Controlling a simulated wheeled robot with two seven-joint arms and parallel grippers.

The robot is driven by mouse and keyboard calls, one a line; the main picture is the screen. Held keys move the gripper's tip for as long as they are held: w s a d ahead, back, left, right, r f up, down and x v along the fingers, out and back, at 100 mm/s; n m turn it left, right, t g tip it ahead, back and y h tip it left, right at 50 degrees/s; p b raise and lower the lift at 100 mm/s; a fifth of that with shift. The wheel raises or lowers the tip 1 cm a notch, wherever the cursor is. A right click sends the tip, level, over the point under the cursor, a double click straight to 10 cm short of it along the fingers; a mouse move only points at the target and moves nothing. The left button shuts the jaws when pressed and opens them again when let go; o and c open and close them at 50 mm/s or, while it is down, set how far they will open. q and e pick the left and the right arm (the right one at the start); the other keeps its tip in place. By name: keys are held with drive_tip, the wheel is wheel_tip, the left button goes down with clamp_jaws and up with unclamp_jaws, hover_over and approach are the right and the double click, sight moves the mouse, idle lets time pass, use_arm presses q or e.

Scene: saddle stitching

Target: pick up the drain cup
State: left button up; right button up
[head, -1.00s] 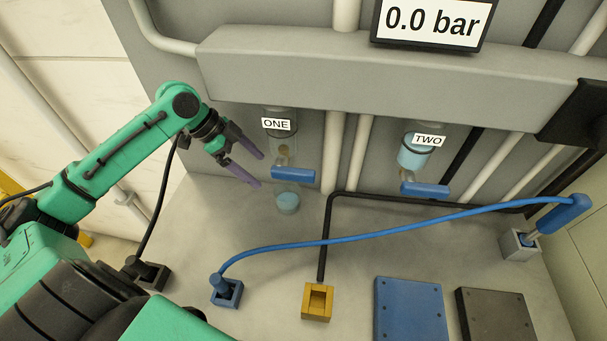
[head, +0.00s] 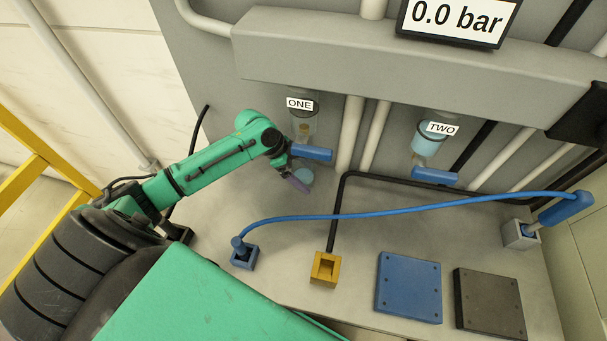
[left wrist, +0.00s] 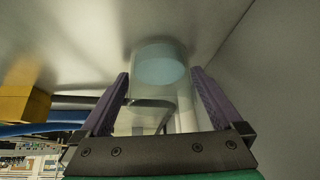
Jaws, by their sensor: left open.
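The drain cup (head: 305,175) is a small clear cup with pale blue liquid. It stands on the grey bench below the bowl marked ONE (head: 302,122), partly hidden by my left gripper (head: 299,183). In the left wrist view the cup (left wrist: 160,72) shows between the two purple fingers of my left gripper (left wrist: 159,74). The fingers are open, one on each side of the cup, with a gap visible by the fingertips. I cannot tell whether either finger touches it. My right gripper is not in view.
A blue valve handle (head: 313,153) sticks out just above the cup. A blue hose (head: 400,209) crosses the bench from a blue socket (head: 244,257). A yellow block (head: 325,269), a blue plate (head: 409,287) and a dark plate (head: 489,303) lie nearer.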

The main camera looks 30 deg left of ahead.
use_arm(q)
drive_tip(key=shift+a, duration=0.1)
drive_tip(key=c, duration=1.3)
drive_tip(key=shift+c, duration=0.5)
drive_tip(key=shift+r, duration=0.1)
